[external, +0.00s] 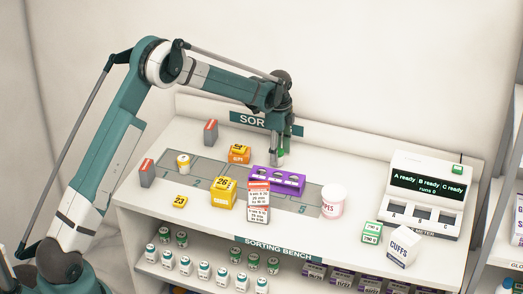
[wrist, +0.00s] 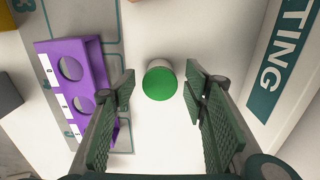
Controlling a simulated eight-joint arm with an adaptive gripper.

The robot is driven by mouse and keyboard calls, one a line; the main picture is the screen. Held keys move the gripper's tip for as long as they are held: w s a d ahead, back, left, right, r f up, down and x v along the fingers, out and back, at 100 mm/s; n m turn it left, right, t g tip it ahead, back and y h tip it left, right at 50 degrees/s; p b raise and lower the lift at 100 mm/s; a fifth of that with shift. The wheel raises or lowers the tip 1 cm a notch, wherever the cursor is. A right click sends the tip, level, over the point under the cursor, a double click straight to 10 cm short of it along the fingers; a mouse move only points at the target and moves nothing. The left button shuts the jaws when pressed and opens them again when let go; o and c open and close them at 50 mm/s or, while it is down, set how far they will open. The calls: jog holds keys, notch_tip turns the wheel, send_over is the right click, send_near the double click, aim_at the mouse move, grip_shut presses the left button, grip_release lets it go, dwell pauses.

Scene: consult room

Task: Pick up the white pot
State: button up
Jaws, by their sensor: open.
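A small white pot with a green lid (wrist: 160,81) stands upright on the bench in the wrist view, its white side showing around the lid. My gripper (wrist: 160,95) is open, with one finger on either side of the pot and visible gaps between. In the external view my gripper (external: 279,158) points down behind the purple rack, and the pot's green lid (external: 281,153) shows by the fingers; the rest of the pot is mostly hidden there.
The purple rack (external: 277,181) is close to the left finger in the wrist view. A white wipes tub (external: 332,203), yellow boxes (external: 224,193) and a white carton (external: 258,205) stand nearby. The meter (external: 428,195) is at right. The sorting sign (external: 266,123) runs along the back.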

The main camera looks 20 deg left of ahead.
jog(key=c, duration=0.9)
jog(key=shift+r, duration=0.15)
jog(key=shift+r, duration=4.9)
